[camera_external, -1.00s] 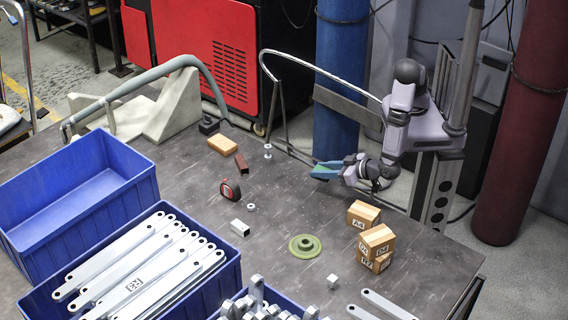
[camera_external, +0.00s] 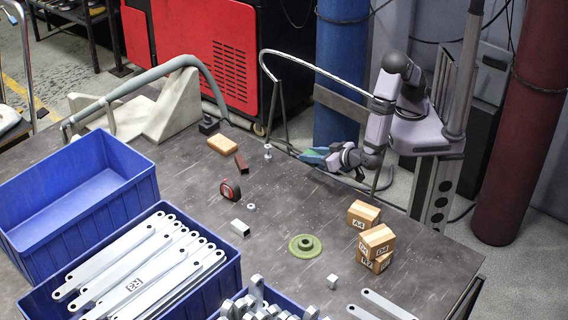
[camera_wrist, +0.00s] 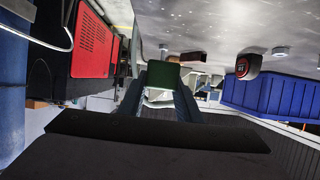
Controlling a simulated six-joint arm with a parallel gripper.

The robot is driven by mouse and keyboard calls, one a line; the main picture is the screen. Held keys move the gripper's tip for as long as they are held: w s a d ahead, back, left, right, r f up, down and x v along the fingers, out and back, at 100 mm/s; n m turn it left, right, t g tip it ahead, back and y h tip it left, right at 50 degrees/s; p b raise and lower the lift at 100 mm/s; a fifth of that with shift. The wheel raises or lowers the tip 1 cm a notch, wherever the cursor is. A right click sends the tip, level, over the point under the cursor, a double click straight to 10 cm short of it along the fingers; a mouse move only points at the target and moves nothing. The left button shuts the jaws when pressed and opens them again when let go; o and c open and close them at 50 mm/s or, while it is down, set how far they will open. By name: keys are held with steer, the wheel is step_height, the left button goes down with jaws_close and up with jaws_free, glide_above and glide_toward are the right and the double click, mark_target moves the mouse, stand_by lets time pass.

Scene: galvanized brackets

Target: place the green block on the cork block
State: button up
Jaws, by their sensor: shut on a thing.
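The green block (camera_wrist: 164,75) is held between the fingers of my gripper (camera_wrist: 160,92) in the wrist view. In the external view my gripper (camera_external: 314,156) is shut on it above the far edge of the table, and only a little green shows between the bluish fingers. The cork block (camera_external: 222,144), a flat tan block, lies on the table near its back edge, well left of my gripper. Its top looks bare. I cannot make it out clearly in the wrist view.
A brown bar (camera_external: 241,162) lies close beside the cork block, and a small metal bolt (camera_external: 267,151) stands between it and my gripper. A tape measure (camera_external: 230,190) is nearer. Cardboard boxes (camera_external: 363,214) stand right; blue bins (camera_external: 75,205) stand left. A curved hose rises behind.

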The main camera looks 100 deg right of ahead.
steer(key=w+d+f+m+g+h+b, duration=0.1)
steer(key=w+d+f+m+g+b, duration=0.1)
steer(key=d, duration=0.5)
steer(key=w+d+f+m+g+h+b, duration=0.2)
steer(key=w+d+f+m+b, duration=0.1)
steer(key=d, duration=0.4)
steer(key=w+d+r+g+b, duration=0.1)
steer(key=w+d, duration=0.2)
steer(key=w, duration=0.1)
steer(key=w+d+r+m+b, duration=0.1)
steer(key=w+d, duration=0.3)
steer(key=w+d+r+g+b, duration=0.1)
steer(key=w+d, duration=0.3)
steer(key=shift+w+r+g, duration=0.2)
steer(key=shift+w+g, duration=0.1)
steer(key=w+a+r+n+t+y, duration=0.1)
steer(key=w+a+r+n+t, duration=0.1)
steer(key=w, duration=0.3)
steer(key=w+a+r+n+t+y, duration=0.2)
steer(key=w+a+r+n+t, duration=0.1)
steer(key=w+r+n+t, duration=0.1)
steer(key=shift+w+a+r+t, duration=0.25)
steer(key=shift+w+r, duration=0.3)
steer(key=shift+w, duration=0.75)
steer(key=shift+f, duration=0.1)
steer(key=b, duration=0.1)
glide_above(228, 144)
steer(key=shift+w+f, duration=0.15)
steer(key=shift+f, duration=2.95)
steer(key=shift+f, duration=0.1)
